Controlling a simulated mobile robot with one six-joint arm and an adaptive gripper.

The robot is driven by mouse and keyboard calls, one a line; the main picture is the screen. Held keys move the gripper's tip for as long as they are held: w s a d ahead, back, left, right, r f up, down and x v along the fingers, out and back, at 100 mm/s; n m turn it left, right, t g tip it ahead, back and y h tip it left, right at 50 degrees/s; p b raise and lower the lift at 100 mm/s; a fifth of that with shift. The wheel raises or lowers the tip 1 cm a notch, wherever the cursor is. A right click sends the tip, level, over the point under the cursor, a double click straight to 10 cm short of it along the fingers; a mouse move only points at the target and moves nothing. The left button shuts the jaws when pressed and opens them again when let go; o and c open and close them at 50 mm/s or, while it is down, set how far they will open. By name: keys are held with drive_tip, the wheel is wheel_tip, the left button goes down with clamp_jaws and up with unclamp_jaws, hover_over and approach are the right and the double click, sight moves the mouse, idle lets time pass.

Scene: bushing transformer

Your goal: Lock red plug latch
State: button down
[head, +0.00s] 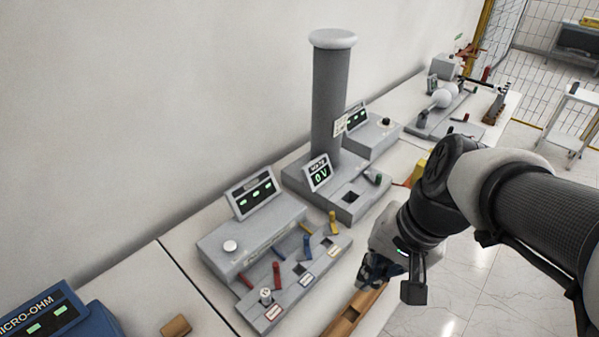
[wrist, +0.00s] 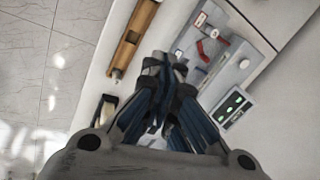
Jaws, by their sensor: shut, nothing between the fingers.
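A grey transformer unit (head: 255,240) stands on the bench with a low sloped panel in front. On the panel a red latch-like piece (head: 277,274) stands up beside a white round socket (head: 265,297). The red piece also shows in the wrist view (wrist: 203,51), right of the fingertips; I cannot tell its latch position. My gripper (head: 372,278) is right of the panel, near the wooden tray, apart from the red piece. In the wrist view my gripper (wrist: 165,60) has its fingertips together with nothing between them.
A wooden tray (head: 343,323) lies near the bench's front edge. Blue (head: 305,247) and yellow (head: 333,223) pieces stand on the same panel. A tall grey column (head: 328,100) rises behind. A blue micro-ohm meter (head: 50,315) sits at the lower left.

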drive_tip(key=w+a+f+m+g+y+p, duration=0.2)
drive_tip(key=w+f+m+y+p, duration=0.2)
drive_tip(key=w+f+m, duration=0.8)
drive_tip(key=w+f+y, duration=0.2)
drive_tip(key=w+f, duration=0.2)
drive_tip(key=f, duration=0.1)
drive_tip(key=shift+m+y, duration=0.3)
drive_tip(key=shift+m, duration=0.1)
drive_tip(key=shift+a, duration=0.1)
drive_tip(key=b, duration=0.1)
approach(279, 272)
drive_tip(key=f, duration=0.2)
drive_tip(key=d+f, duration=0.1)
drive_tip(key=shift+w+f, duration=0.25)
drive_tip(key=shift+f, duration=0.15)
drive_tip(key=a, duration=0.4)
drive_tip(key=shift+f+b, duration=0.15)
drive_tip(key=shift+b, duration=0.15)
drive_tip(key=shift+a, duration=0.1)
